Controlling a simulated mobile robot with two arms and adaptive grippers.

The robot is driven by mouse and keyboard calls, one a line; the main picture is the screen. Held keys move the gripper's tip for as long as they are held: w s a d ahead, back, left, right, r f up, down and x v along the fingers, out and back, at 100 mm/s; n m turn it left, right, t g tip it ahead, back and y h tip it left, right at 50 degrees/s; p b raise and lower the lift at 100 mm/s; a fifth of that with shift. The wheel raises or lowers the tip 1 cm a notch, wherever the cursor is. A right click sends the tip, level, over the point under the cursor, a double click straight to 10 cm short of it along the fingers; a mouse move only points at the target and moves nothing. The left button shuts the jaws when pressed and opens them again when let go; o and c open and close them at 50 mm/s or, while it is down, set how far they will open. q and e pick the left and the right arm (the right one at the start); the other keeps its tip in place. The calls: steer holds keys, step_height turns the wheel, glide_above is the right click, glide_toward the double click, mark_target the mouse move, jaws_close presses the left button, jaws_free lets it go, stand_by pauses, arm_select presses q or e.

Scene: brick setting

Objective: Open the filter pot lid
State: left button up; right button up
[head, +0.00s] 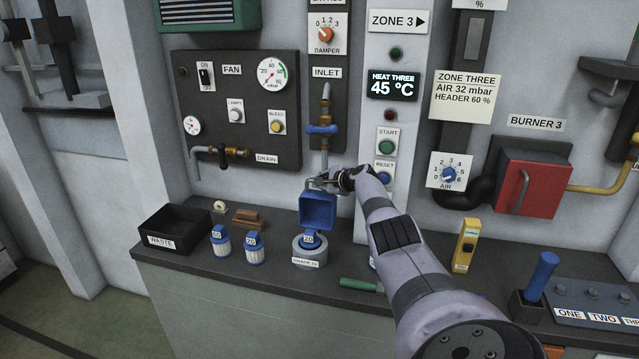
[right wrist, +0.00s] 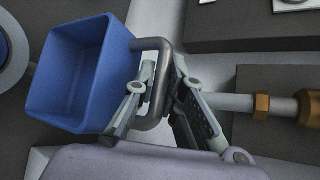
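The filter pot (head: 309,255) is a grey round pot on the bench, with a blue-topped cartridge marked 20 in its mouth. Its blue, box-shaped lid (head: 318,212) stands raised above the back of the pot, its hollow side facing me. The lid (right wrist: 72,75) is at the left of the right wrist view, with a grey bar handle (right wrist: 153,45). My right gripper (head: 338,180) is at the handle, above and right of the pot. In the right wrist view its fingers (right wrist: 163,75) close in on both sides of the bar. My left gripper is not in view.
Blue-capped cartridges (head: 253,248) and a black waste bin (head: 176,229) stand left of the pot. A green-handled tool (head: 360,285) lies in front, near the bench edge. Behind are the inlet pipe with blue valve (head: 322,129) and the Zone 3 panel (head: 396,45). My right arm hides some bench.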

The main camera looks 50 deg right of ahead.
steer(key=o, duration=0.5)
steer(key=shift+s+d+r, duration=0.1)
steer(key=shift+s+r, duration=0.2)
steer(key=shift+s, duration=0.45)
steer(key=shift+s+a+r, duration=0.25)
steer(key=shift+s+a, duration=0.1)
steer(key=shift+s, duration=0.2)
steer(key=shift+v, duration=4.6)
steer(key=shift+w+a, duration=0.1)
steer(key=shift+a, duration=0.05)
steer(key=shift+c, duration=0.3)
